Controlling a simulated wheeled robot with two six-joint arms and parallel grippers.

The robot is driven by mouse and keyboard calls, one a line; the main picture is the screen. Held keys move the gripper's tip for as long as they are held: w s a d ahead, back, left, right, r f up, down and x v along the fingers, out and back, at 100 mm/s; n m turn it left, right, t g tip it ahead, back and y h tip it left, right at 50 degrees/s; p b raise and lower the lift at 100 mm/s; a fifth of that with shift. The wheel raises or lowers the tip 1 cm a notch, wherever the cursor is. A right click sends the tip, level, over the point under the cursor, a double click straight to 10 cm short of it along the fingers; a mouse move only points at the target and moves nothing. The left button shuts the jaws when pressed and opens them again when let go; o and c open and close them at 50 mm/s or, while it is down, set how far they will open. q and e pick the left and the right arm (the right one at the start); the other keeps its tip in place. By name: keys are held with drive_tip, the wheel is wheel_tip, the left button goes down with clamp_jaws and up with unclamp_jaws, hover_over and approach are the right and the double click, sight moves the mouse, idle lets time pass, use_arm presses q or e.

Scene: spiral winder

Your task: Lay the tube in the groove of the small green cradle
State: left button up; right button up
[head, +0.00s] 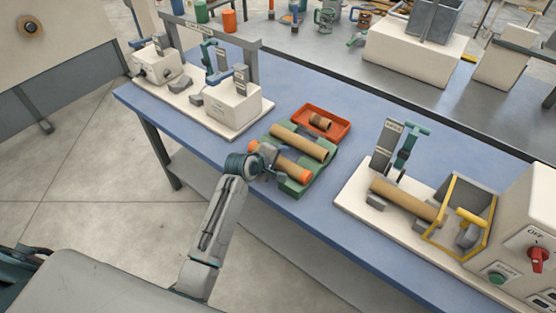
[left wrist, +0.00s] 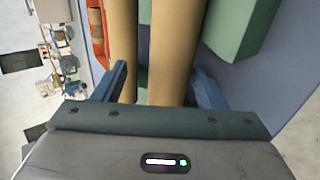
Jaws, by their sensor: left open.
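My left gripper (head: 268,158) is open at the left end of the near tube, coming from the front. In the left wrist view one tube (left wrist: 173,45) runs between the open fingers. The other tube (left wrist: 123,40) passes by the left finger. I cannot tell whether the fingers touch either tube. A green block (left wrist: 236,28) is at the right. My right gripper is not in view.
An orange tray (head: 341,133) with a short tube stands behind the cradle. A cream machine base with another tube (head: 405,198) and a yellow frame (head: 455,248) stands right. A cream fixture (head: 235,105) stands left. Blue tabletop (head: 325,210) is clear in front.

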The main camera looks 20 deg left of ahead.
use_arm(q)
drive_tip(key=shift+s, duration=0.1)
drive_tip(key=shift+s+a+r, duration=0.15)
drive_tip(key=shift+s+r, duration=0.1)
drive_tip(key=shift+s, duration=0.05)
drive_tip(key=b+v, duration=0.1)
drive_tip(key=v, duration=0.9)
drive_tip(key=shift+w, duration=0.1)
wheel_tip(320, 180, up, 7)
drive_tip(key=p, duration=0.8)
drive_tip(key=shift+p, duration=0.3)
